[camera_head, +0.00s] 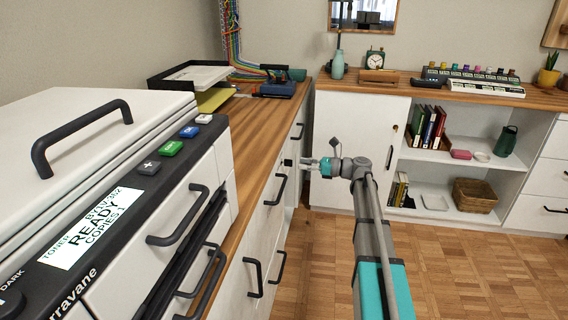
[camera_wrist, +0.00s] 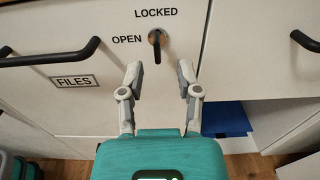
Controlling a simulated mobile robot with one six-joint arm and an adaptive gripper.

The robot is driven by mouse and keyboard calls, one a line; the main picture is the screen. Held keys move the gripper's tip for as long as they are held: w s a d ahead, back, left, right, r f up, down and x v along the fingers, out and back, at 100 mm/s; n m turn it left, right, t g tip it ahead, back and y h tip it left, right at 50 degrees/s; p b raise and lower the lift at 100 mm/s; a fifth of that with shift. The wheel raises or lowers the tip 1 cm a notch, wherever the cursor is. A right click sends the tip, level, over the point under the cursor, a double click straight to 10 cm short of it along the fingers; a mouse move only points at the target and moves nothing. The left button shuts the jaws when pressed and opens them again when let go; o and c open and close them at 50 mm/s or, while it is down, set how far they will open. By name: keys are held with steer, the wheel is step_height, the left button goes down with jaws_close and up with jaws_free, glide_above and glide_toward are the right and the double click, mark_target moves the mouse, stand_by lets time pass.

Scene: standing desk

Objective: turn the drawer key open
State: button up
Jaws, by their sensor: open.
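The drawer key (camera_wrist: 157,46) sits in a round lock on a white drawer front (camera_wrist: 110,88). Its dark grip stands upright, in line with the word LOCKED (camera_wrist: 156,13) above; the word OPEN (camera_wrist: 127,39) is to its left. My gripper (camera_wrist: 160,74) is open and empty, its two fingers spread just below and either side of the key in the wrist view, not closed on it. In the head view my gripper (camera_head: 304,163) reaches left to the drawer fronts under the wooden desk; the key is too small to make out there.
A dark handle (camera_wrist: 50,56) and a FILES label (camera_wrist: 75,81) are left of the lock; another handle (camera_wrist: 306,41) is at right. A blue item (camera_wrist: 226,119) lies in an opening below right. A printer (camera_head: 110,170) stands at left. The wood floor (camera_head: 450,270) at right is clear.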

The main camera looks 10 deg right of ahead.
mark_target(289, 161)
steer(key=shift+x, duration=2.75)
jaws_close()
